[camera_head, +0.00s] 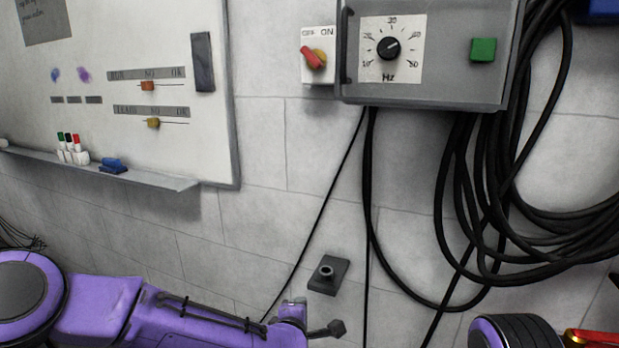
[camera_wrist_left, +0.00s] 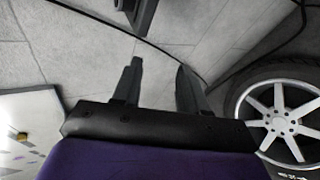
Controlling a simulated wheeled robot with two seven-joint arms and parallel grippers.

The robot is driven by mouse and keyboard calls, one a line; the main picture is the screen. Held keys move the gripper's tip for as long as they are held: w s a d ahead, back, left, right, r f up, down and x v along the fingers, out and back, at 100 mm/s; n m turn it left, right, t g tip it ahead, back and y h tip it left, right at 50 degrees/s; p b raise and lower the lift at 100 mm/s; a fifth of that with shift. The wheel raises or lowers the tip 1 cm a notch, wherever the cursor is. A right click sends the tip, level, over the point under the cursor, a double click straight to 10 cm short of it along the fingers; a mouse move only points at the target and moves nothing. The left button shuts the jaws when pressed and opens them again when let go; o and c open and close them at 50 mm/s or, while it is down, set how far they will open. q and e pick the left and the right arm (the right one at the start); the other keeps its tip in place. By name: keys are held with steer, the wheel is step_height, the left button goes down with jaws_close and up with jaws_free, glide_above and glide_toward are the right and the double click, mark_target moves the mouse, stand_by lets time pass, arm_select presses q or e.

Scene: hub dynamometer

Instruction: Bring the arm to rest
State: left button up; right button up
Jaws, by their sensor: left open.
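My left arm comes in from the left along the bottom of the head view, purple with black joints. My left gripper (camera_head: 334,329) is at its end, low in the picture, in front of the wall and below the small dark wall bracket (camera_head: 328,275). In the left wrist view the left gripper (camera_wrist_left: 158,66) has its two dark fingers apart, with nothing between them but grey wall behind. My right gripper does not show; a purple and black rounded part at the bottom right of the head view looks like my other arm.
A grey control box (camera_head: 430,90) with a Hz dial (camera_head: 389,47), green button (camera_head: 483,50) and red-handled switch (camera_head: 314,58) is on the wall. Black cables (camera_head: 480,230) hang at right. A whiteboard (camera_head: 120,90) is at left. A spoked wheel (camera_wrist_left: 285,112) stands right in the wrist view.

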arm_select(q)
steer(key=s+a+f+m+g+y, duration=0.1)
steer(key=s+a+f+m+g, duration=0.15)
steer(key=s+a+f, duration=0.6)
steer(key=s+a+f+m+g+y, duration=0.1)
steer(key=s+a+f+m, duration=0.4)
steer(key=f, duration=0.6)
steer(key=s+a+f+m+g+y, duration=0.1)
steer(key=s+a+f, duration=0.1)
steer(key=s+a, duration=0.2)
steer(key=s+a+f+m+g+y, duration=0.1)
steer(key=s+a, duration=0.4)
steer(key=s, duration=0.6)
steer(key=s+a+f+m+g+y, duration=0.1)
steer(key=s+a+f+g, duration=0.2)
steer(key=s+a+f, duration=0.2)
steer(key=s, duration=0.3)
steer(key=shift+s+a+f, duration=0.2)
steer(key=shift+a+f, duration=0.05)
